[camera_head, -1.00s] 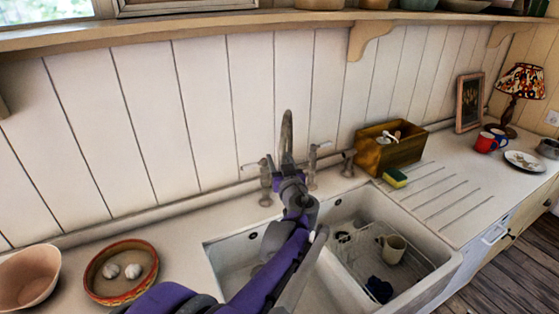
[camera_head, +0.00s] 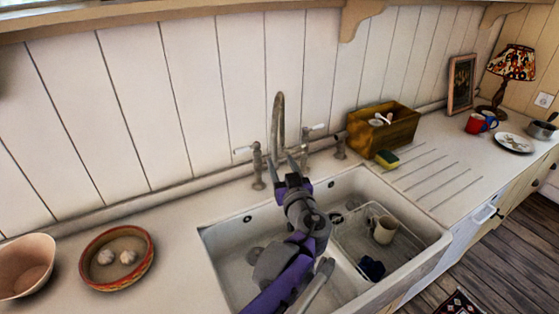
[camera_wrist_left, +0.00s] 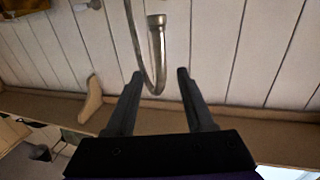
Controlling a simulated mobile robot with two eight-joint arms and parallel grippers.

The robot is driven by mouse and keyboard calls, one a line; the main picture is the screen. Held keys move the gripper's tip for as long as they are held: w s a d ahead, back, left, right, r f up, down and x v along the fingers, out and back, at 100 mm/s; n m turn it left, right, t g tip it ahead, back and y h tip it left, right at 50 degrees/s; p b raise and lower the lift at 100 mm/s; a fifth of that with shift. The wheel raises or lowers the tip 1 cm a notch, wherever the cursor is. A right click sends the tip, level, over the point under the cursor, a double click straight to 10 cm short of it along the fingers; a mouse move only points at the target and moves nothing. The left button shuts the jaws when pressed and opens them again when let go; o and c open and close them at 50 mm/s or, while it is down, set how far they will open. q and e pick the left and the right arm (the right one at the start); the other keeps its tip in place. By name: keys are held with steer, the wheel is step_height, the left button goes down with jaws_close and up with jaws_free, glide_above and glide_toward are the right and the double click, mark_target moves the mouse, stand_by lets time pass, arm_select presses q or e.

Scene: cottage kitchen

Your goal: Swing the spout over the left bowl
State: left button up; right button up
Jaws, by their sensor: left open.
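The metal tap's arched spout (camera_head: 274,118) rises at the back of the white double sink, between two handles. The sink's left bowl (camera_head: 228,262) is partly hidden behind my left arm. My left gripper (camera_head: 281,164) is open in front of the tap, just below the arch. In the left wrist view, the curved spout (camera_wrist_left: 157,50) shows between the two spread fingers of my left gripper (camera_wrist_left: 160,74). I cannot tell whether either finger touches it. My right gripper is out of view.
The right bowl holds a wire rack, a cream mug (camera_head: 383,230) and a dark cloth (camera_head: 371,268). A wooden box (camera_head: 395,135) and a sponge (camera_head: 387,159) stand right of the tap. A red-rimmed dish (camera_head: 92,278) and a pinkish bowl (camera_head: 24,268) sit left.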

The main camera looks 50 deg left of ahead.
arm_select(q)
steer(key=shift+f, duration=0.1)
steer(key=shift+c, duration=1.4)
steer(key=shift+w+d+f+m, duration=0.2)
steer(key=shift+d+m, duration=0.1)
steer(key=shift+m, duration=0.3)
steer(key=shift+c, duration=1.1)
steer(key=d+f+m+b, duration=0.1)
steer(key=m, duration=0.1)
steer(key=d+f+m+b, duration=0.1)
steer(key=m, duration=0.1)
steer(key=d+f+m+b, duration=0.1)
steer(key=d+m, duration=0.1)
steer(key=shift+w+d+f+m+g+y, duration=0.1)
steer(key=shift+w+m+g+y, duration=0.2)
steer(key=shift+w+g, duration=0.1)
jaws_close()
steer(key=d+f+m+b, duration=0.2)
steer(key=d+m, duration=0.3)
steer(key=m, duration=0.3)
steer(key=w+a+m+g, duration=0.1)
steer(key=w+a, duration=0.1)
steer(key=a, duration=1)
steer(key=shift+p, duration=0.45)
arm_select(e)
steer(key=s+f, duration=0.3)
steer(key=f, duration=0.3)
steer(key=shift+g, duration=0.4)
